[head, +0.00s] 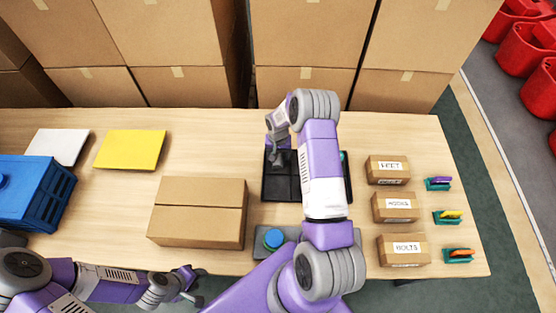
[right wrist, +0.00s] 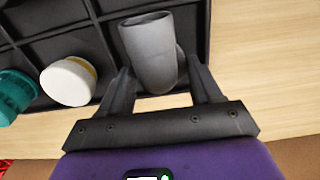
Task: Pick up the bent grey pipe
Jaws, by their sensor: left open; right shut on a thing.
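The bent grey pipe (right wrist: 150,55) is a short, smooth grey elbow, its open end facing up in the right wrist view. My right gripper (right wrist: 155,90) is shut on it, with one finger on each side. In that view the pipe overlaps the edge of a black divided tray (right wrist: 55,48); I cannot tell how high it is above it. In the head view my right gripper (head: 279,138) is over the far left part of the tray (head: 266,196), and the pipe is hard to make out there. My left gripper (head: 190,281) is open and empty by the table's front edge.
A white round item (right wrist: 68,81) and a teal one (right wrist: 14,95) sit in the tray. A closed carton (head: 197,214), blue crate (head: 30,195), yellow sheet (head: 130,150) and labelled boxes (head: 398,207) stand on the table. Tall cartons (head: 160,45) line the back.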

